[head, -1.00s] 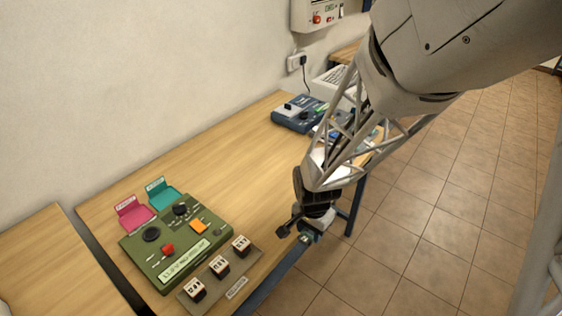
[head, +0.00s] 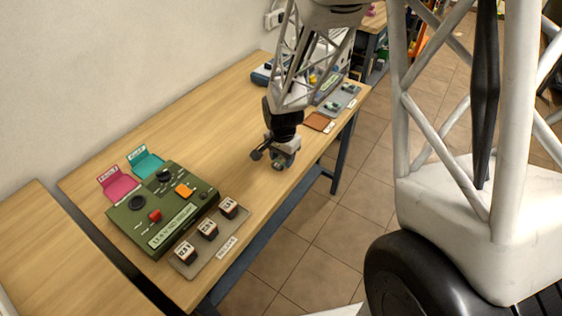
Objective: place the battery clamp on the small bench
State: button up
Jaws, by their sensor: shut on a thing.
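My gripper (head: 282,146) hangs over the front part of the long wooden bench (head: 235,110). It is shut on a small grey piece (head: 284,160), which I take to be the battery clamp. A dark knob-like part sticks out to its left. The black gripper body hides much of the grip, and I cannot tell whether the piece touches the bench top. Another wooden bench (head: 40,245) stands at the lower left, across a dark gap, with a bare top in view. I cannot tell which bench is the small one.
A green control box (head: 162,208), a plate with several labelled blocks (head: 195,262), and pink (head: 118,186) and teal (head: 146,162) cards occupy the near end. A brown pad (head: 317,121) and grey tray (head: 348,93) lie right of my gripper. The bench middle is clear.

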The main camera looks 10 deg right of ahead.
aim_at(281, 162)
jog(key=shift+w, duration=0.7)
jog(key=shift+f, duration=0.1)
jog(key=shift+f, duration=1.7)
jog(key=shift+f, duration=0.1)
jog(key=o, duration=0.9)
jog(key=shift+o, duration=0.2)
notch_tip(281, 162, up, 12)
